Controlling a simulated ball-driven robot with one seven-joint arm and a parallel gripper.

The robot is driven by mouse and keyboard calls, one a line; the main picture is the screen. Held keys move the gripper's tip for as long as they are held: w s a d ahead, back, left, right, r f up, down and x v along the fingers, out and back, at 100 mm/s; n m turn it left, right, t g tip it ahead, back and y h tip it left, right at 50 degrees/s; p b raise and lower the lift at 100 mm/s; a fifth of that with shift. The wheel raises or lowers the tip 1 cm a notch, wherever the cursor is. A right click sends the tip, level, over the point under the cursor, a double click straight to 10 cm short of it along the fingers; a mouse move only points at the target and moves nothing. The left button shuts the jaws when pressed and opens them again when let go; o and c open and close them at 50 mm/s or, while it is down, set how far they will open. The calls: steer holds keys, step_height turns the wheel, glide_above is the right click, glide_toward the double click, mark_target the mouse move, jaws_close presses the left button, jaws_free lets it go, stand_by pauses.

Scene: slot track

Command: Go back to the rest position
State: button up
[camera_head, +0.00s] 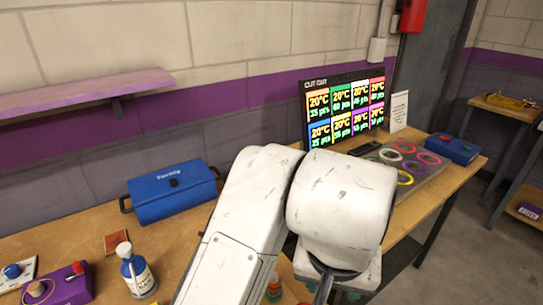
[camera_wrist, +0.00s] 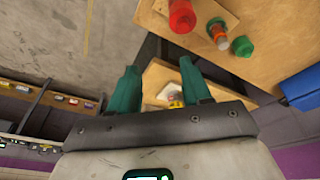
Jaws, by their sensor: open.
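My gripper (camera_wrist: 158,78) shows in the wrist view as two green fingers standing apart, with nothing held between them. Behind the gap, and apart from the fingers as far as I can tell, a small white and yellow item sits on a wooden surface (camera_wrist: 158,75). In the head view my white arm crosses the bottom middle and hides most of the gripper.
The wrist view shows a red cylinder (camera_wrist: 182,16) and a green knob (camera_wrist: 242,46).

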steer(key=w+d+f+t+h, duration=0.2)
steer(key=w+d, duration=0.2)
steer(key=d, duration=0.8)
steer(key=s+d+f+n+h, duration=0.1)
steer(key=s+d+f+n, duration=0.1)
steer(key=d+f, duration=0.6)
steer(key=s+d+f+n+g+y, duration=0.15)
steer(key=s+d+f, duration=0.25)
steer(key=s+f, duration=0.7)
steer(key=s+a+f+g+y, duration=0.2)
steer(key=s+a+f, duration=0.3)
steer(key=s, duration=0.6)
step_height(320, 180, down, 3)
steer(key=shift+a+r+y+p, duration=0.2)
steer(key=shift+y+p, duration=0.25)
steer(key=shift+m, duration=0.25)
